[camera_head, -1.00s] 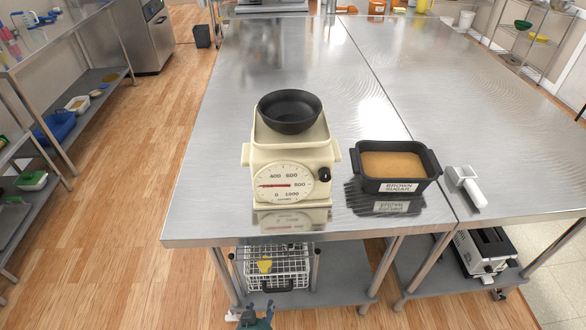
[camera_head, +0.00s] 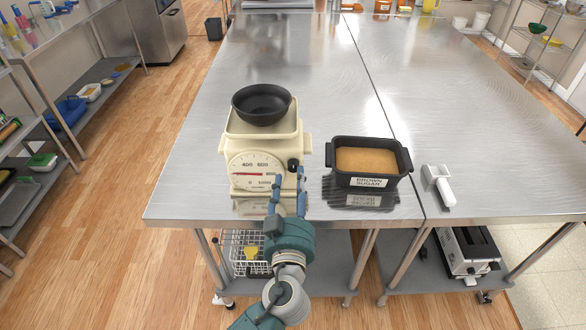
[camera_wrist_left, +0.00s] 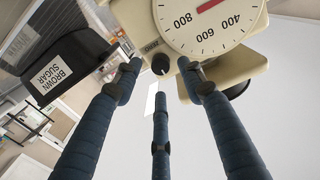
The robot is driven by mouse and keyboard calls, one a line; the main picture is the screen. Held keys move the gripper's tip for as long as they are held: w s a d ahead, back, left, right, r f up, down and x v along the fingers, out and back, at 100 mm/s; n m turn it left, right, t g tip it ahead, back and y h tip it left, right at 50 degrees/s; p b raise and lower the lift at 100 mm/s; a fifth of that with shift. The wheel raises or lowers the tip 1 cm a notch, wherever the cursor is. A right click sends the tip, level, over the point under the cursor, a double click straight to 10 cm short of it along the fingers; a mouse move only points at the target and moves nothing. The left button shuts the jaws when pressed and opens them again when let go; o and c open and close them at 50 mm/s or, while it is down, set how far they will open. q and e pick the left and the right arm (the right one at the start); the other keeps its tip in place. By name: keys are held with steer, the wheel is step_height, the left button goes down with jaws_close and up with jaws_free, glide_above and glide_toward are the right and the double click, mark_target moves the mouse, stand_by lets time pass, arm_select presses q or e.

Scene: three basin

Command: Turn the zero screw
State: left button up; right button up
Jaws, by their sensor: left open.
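A cream kitchen scale (camera_head: 262,133) stands near the table's front edge, with a black bowl (camera_head: 262,104) on top. Its dial (camera_head: 254,171) has a red needle. The zero screw (camera_head: 294,165) is a small black knob at the right of the dial. My left gripper (camera_head: 289,183) is open in front of the scale, just below the knob. In the left wrist view the knob (camera_wrist_left: 160,64) shows between the two upper fingertips, with the third finger below it. The fingers look apart from the knob; the exact depth gap is hard to tell. My right gripper is out of view.
A black tub of brown sugar (camera_head: 369,161) stands right of the scale. A white-handled scoop (camera_head: 441,187) lies farther right. The steel table (camera_head: 330,80) is clear behind them. A wire basket (camera_head: 246,255) and a toaster (camera_head: 467,252) sit on the lower shelf.

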mark_target(293, 170)
arm_select(q)
steer(key=shift+w+p, duration=0.4)
steer(key=shift+w, duration=1.3)
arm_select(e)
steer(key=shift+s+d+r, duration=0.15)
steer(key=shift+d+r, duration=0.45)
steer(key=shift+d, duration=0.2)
arm_select(q)
jaws_close()
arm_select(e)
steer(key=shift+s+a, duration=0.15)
arm_select(q)
steer(key=shift+f, duration=0.15)
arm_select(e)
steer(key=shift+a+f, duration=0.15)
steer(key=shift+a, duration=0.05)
